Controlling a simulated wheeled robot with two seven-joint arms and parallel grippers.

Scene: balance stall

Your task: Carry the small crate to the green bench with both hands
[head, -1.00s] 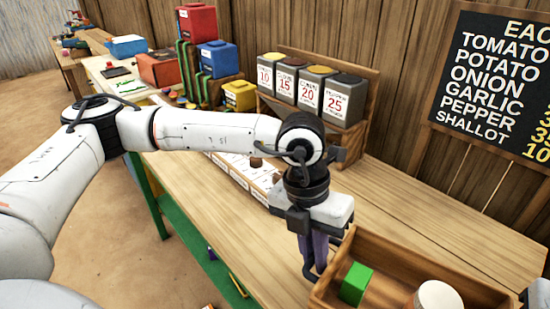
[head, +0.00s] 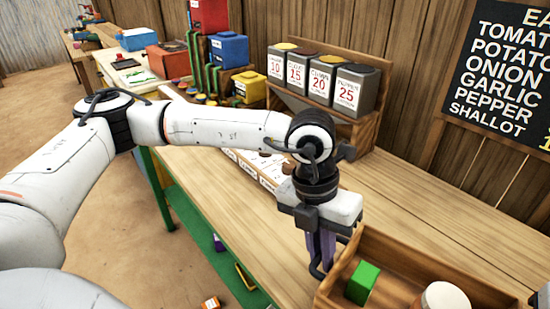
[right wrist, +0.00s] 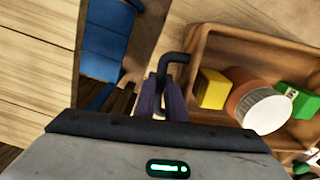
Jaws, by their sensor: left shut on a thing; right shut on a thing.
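The small crate (head: 392,262) is an open wooden box at the lower right of the head view, cut off by the frame. It holds a green block (head: 362,283) and a white-lidded jar (head: 443,298); the right wrist view also shows a yellow block (right wrist: 212,89) in the crate (right wrist: 196,50). My left gripper (head: 320,256) is shut on the dark handle at the crate's left end. My right gripper (right wrist: 172,98) is shut on another dark handle at a crate end. No bench clearly green on top shows.
A long wooden table (head: 225,210) with green legs and a green lower shelf (head: 205,235) runs along the plank wall. Grey numbered canisters (head: 310,75) stand in a rack behind my left arm. A blue object (right wrist: 108,40) is below my right gripper. Sandy floor (head: 110,190) is open at left.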

